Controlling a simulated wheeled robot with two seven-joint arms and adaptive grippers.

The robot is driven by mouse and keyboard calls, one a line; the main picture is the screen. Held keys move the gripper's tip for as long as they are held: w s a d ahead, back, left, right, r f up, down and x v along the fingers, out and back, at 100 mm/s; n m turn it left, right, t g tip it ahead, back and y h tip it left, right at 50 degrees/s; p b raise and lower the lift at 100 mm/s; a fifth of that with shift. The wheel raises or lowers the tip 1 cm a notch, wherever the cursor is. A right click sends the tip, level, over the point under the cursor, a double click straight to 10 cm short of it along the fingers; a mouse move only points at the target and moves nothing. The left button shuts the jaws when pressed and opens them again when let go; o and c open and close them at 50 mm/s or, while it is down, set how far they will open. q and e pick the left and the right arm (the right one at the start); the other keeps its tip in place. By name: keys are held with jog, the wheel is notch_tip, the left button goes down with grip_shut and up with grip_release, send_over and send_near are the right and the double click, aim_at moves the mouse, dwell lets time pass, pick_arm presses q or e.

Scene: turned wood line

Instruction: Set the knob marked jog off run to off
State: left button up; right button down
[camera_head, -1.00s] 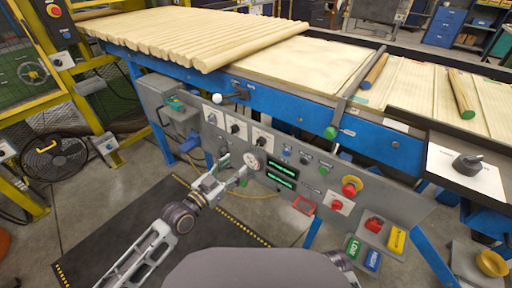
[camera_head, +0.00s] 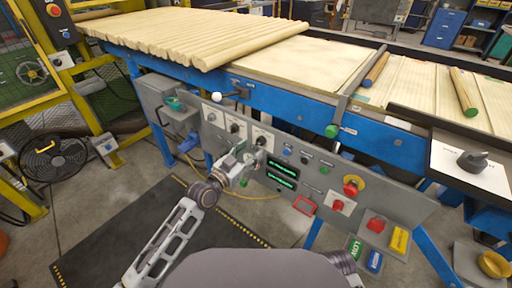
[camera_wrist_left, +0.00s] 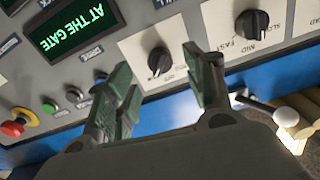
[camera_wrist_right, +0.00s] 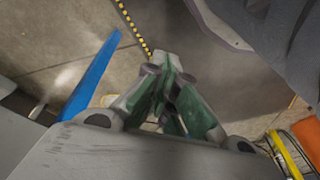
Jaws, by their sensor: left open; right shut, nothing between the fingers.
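My left gripper (camera_head: 252,157) is open at the control panel, in front of the white-plated knob (camera_head: 261,140) nearest the green displays. In the left wrist view this black knob (camera_wrist_left: 158,62) shows beyond and between the open fingers (camera_wrist_left: 165,85), apart from them. Its plate's lettering is partly hidden, so I cannot read it as jog, off, run. The neighbouring knob (camera_wrist_left: 250,23) is marked slow, mid, fast. A third plated knob (camera_head: 212,117) sits at the panel's left; its marks are too small to read. My right gripper (camera_wrist_right: 170,85) is shut and empty, over the floor.
The panel carries green displays (camera_head: 281,175), a red emergency button (camera_head: 351,187) and several small buttons. A white-ball lever (camera_head: 217,97) sticks out above the knobs. The blue conveyor frame (camera_head: 290,110) runs behind the panel.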

aim_at(257, 144)
pick_arm(q)
jog(key=shift+x, duration=1.8)
jog(key=shift+w+d, duration=0.15)
pick_arm(e)
jog(key=shift+w+a+r, duration=0.1)
jog(key=shift+w+r, duration=0.3)
jog(key=shift+r, duration=0.35)
jog(key=shift+s, duration=0.1)
pick_arm(q)
jog(key=shift+c, duration=0.9)
jog(key=c, duration=0.8)
pick_arm(e)
jog(key=shift+s+f, duration=0.1)
jog(key=shift+f, duration=0.15)
